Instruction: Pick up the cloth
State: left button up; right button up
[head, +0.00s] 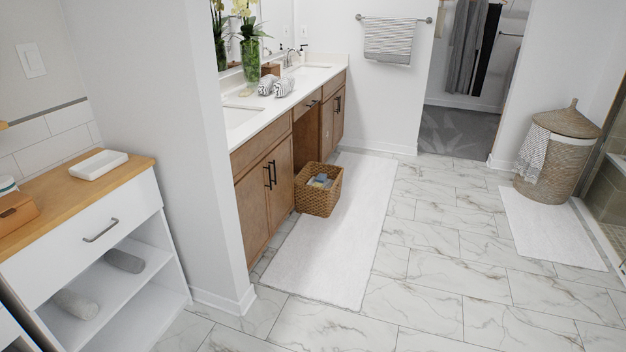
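Several cloth items are in the head view, and I cannot tell which one is the task's cloth. A striped cloth (532,154) hangs over the left side of the wicker hamper (556,170) at the right. A grey striped towel (388,40) hangs on the wall bar at the back. Rolled striped towels (284,88) lie on the vanity counter. Grey rolls (124,260) that look like towels lie on the open shelves at the left. Small folded items (319,181) sit in a woven basket (325,201). Neither of my grippers is in view.
A wooden vanity (262,188) stands along the left wall, with a long white mat (340,245) beside it. A second white mat (552,228) lies before the hamper. The marble-tiled floor (450,270) between the mats is clear. A white shelf unit (95,240) fills the left front.

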aim_at(321, 178)
jog(key=i+l+u, duration=0.1)
jog(key=i+l, duration=0.25)
jog(key=i, duration=0.3)
jog(key=i+l, duration=0.45)
jog(key=i, duration=0.2)
jog(key=i+l+u, duration=0.15)
jog(key=i+l, duration=0.25)
jog(key=i, duration=0.25)
jog(key=i+l, duration=0.5)
jog(key=i+j+u, duration=0.05)
jog(key=i, duration=0.1)
